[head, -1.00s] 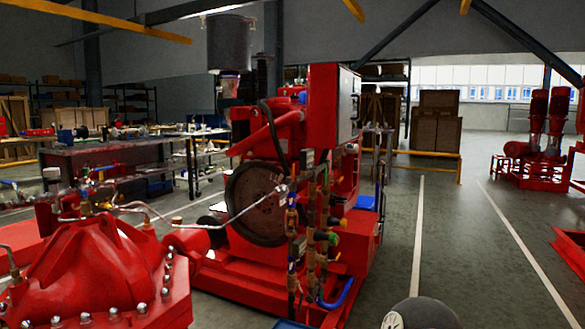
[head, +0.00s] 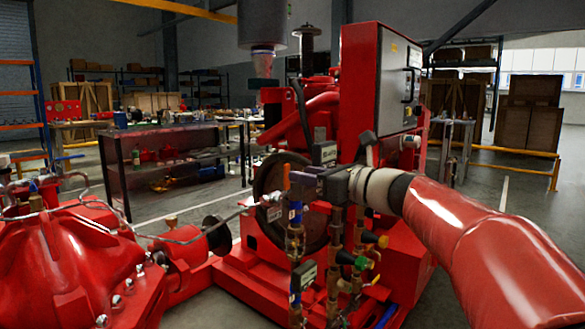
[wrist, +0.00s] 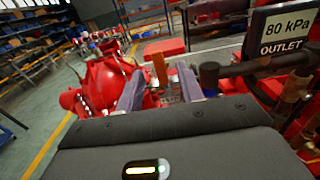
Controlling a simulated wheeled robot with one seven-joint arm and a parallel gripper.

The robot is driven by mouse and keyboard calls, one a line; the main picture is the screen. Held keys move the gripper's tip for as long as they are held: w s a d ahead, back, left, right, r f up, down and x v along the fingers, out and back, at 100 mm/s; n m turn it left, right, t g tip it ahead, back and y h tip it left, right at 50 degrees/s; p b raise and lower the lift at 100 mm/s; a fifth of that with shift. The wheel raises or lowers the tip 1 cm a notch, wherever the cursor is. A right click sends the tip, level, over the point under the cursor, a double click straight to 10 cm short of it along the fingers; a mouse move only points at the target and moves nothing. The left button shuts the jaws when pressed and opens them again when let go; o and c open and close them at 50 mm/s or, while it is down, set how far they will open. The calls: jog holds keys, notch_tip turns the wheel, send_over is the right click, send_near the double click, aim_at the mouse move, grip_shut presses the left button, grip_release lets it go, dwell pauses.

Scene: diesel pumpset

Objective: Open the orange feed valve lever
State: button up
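The orange lever (head: 286,177) stands upright on the vertical pipework in front of the red engine's flywheel. In the wrist view the orange lever (wrist: 160,69) shows in the gap between my two grey fingers. My gripper (head: 303,181) reaches in from the right, its fingertips close beside the lever. My gripper (wrist: 160,88) is open, one finger on each side of the lever in the picture. I cannot tell whether either finger touches it. The valve body under the lever is partly hidden by the fingers and pipework.
A label plate reading 80 kPa OUTLET (wrist: 288,34) stands right of my gripper. Brass pipes with a green-handled fitting (head: 345,258) are just below. A red pump casing (head: 70,255) sits at left, with a thin pipe running toward the pipework. A workbench (head: 175,160) stands behind.

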aim_at(288, 171)
jog(key=p+x, duration=0.1)
jog(key=x, duration=0.6)
jog(key=shift+w+a, duration=0.1)
jog(key=shift+a, duration=0.2)
grip_shut()
